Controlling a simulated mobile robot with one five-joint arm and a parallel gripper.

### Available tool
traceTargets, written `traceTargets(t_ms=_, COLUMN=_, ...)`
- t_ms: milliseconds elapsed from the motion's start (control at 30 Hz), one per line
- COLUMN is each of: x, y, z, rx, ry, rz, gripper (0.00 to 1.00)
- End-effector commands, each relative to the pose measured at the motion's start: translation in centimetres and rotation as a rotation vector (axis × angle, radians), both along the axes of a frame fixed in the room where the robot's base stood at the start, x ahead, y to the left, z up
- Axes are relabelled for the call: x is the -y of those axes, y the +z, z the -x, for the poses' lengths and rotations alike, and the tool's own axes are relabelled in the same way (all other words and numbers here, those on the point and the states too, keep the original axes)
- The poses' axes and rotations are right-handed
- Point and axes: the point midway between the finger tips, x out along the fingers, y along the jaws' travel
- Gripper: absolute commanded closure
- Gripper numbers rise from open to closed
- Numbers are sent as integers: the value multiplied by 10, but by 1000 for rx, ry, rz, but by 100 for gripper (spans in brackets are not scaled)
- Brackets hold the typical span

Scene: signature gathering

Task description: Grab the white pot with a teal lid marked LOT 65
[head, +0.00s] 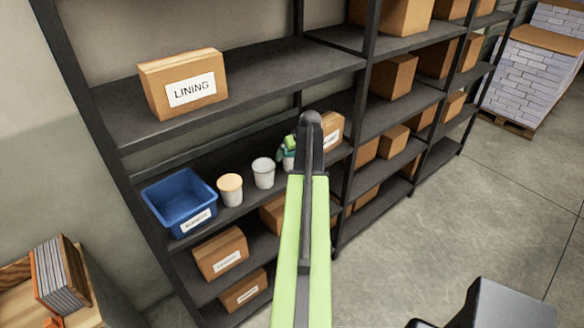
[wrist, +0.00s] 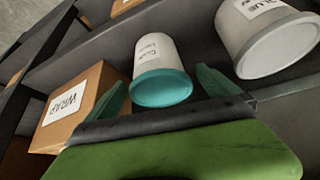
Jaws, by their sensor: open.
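The white pot with a teal lid (wrist: 157,62) stands between the two fingers of my gripper (wrist: 161,80) in the wrist view. Its label is small and blurred, so I cannot read a lot number. My gripper is open, with one green finger on each side of the pot. I cannot tell whether either finger touches it. In the head view my arm hides most of this pot (head: 288,162) on the middle shelf.
A white pot (head: 263,172) stands beside it, also close in the wrist view (wrist: 265,42). Beyond are a tan-lidded pot (head: 230,190) and a blue bin (head: 180,203). A carton marked WRAP (wrist: 82,105) stands on the other side. The shelf above (head: 240,100) overhangs.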

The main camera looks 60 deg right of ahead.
Motion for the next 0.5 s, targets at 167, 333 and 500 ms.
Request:
traceTargets(t_ms=167, x=1, y=-4, z=-3, rx=0, ry=0, rz=0, gripper=1)
traceTargets(t_ms=333, x=9, y=-31, z=-13, rx=0, ry=1, rz=0, gripper=1)
traceTargets(t_ms=500, x=15, y=-48, z=-23, rx=0, ry=1, rz=0, gripper=1)
